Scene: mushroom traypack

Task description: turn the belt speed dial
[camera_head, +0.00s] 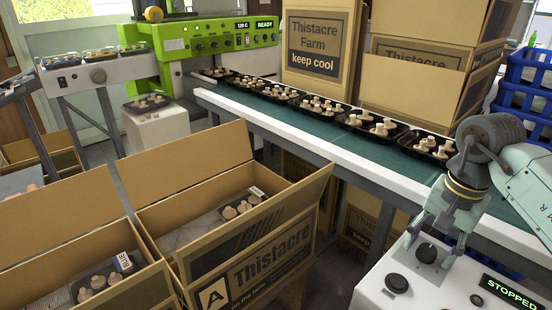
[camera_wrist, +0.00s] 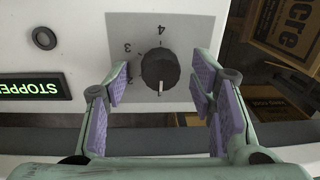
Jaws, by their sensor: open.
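The belt speed dial is a round black knob (camera_wrist: 160,68) on a grey plate marked with upside-down numbers, among them 3 and 4. Its white pointer mark faces the bottom of the wrist view, away from the 4. In the head view the dial (camera_head: 427,252) sits on the white control box (camera_head: 375,272). My gripper (camera_head: 428,248) is over the box with a finger on either side of the dial. In the wrist view my gripper (camera_wrist: 160,84) is open, its purple pads apart from the knob, with a gap on both sides.
A green "STOPPED" display (camera_wrist: 32,88) and a dark round button (camera_wrist: 44,38) are beside the plate. Another black knob (camera_head: 397,283) is on the box. Behind runs a green belt (camera_head: 392,153) with mushroom trays. Open cartons (camera_head: 265,262) stand left; blue crates (camera_head: 524,98) are at right.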

